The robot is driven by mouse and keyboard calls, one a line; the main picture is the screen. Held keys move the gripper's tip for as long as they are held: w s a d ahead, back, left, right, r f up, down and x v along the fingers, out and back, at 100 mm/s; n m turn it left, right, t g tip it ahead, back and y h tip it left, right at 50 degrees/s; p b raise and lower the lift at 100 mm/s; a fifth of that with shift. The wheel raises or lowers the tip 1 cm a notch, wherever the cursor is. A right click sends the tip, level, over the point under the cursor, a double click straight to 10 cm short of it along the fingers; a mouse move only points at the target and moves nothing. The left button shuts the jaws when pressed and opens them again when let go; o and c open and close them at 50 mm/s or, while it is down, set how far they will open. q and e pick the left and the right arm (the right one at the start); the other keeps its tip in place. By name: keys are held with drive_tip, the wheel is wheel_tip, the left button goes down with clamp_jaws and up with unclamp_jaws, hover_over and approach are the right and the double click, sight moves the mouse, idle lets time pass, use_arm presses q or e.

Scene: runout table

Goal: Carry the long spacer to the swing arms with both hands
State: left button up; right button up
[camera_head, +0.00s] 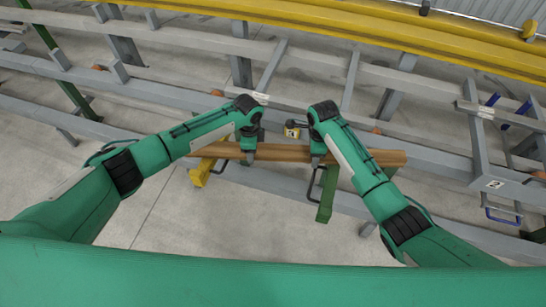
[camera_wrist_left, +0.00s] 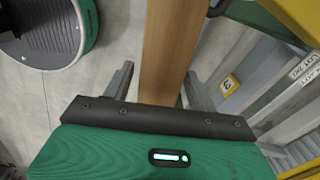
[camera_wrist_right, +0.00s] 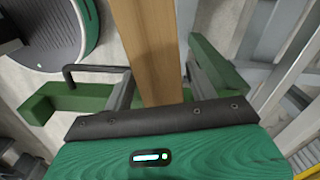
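The long spacer, a brown wooden beam (camera_head: 280,153), lies level across the middle of the head view. My left gripper (camera_head: 248,154) is over its left part and my right gripper (camera_head: 317,158) is over its middle-right part. In the left wrist view the fingers stand either side of the beam (camera_wrist_left: 168,50), with a gap on the left. In the right wrist view the fingers straddle the beam (camera_wrist_right: 152,45), with a gap on the right. A yellow arm (camera_head: 201,174) and a green arm (camera_head: 327,195) jut out below the beam; I cannot tell whether they are the swing arms.
Grey rails and posts (camera_head: 170,105) run behind the beam, with a yellow rail (camera_head: 350,30) at the back. Grey brackets with blue parts (camera_head: 502,213) are at the right. Bare floor (camera_head: 250,220) lies in front.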

use_arm(q)
drive_tip(key=shift+r, duration=0.15)
use_arm(e)
drive_tip(key=shift+r, duration=0.1)
use_arm(q)
wheel_tip(320, 180, up, 12)
drive_tip(key=shift+f, duration=0.1)
use_arm(e)
wheel_tip(320, 180, up, 12)
idle(0.7)
idle(0.3)
